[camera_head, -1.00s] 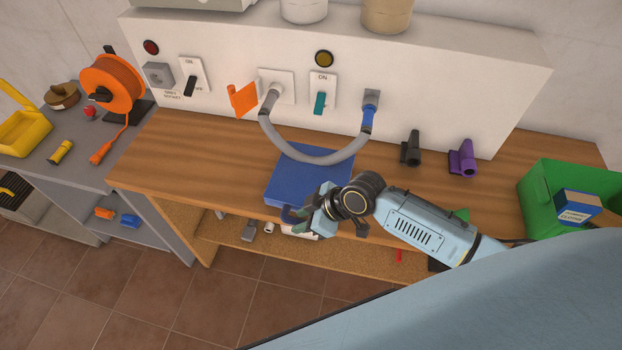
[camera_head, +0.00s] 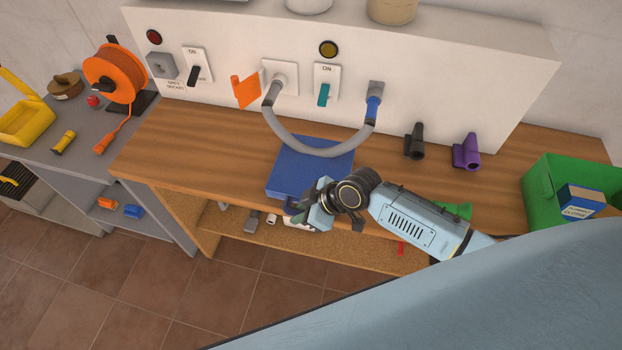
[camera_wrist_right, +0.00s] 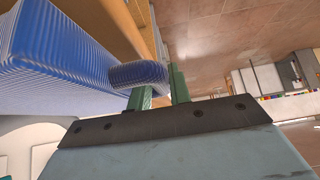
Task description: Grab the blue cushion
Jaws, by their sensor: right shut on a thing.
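The blue cushion (camera_head: 305,165) lies flat on the wooden workbench near its front edge, below the grey hose. My right gripper (camera_head: 297,207) is at the cushion's front edge. In the right wrist view the cushion (camera_wrist_right: 50,75) fills the left side, with ribbed blue fabric. The right gripper's green fingers (camera_wrist_right: 160,88) are shut on a rounded blue part of the cushion, its handle-like front piece. The gripper's body partly hides the cushion's front right corner in the head view. My left gripper is not in view.
The grey hose (camera_head: 315,152) arcs over the cushion from the white panel (camera_head: 440,85). Black (camera_head: 414,142) and purple (camera_head: 467,152) fittings stand to the right, near a green bin (camera_head: 545,190). An orange cable reel (camera_head: 115,75) stands on the left table. The bench's left part is clear.

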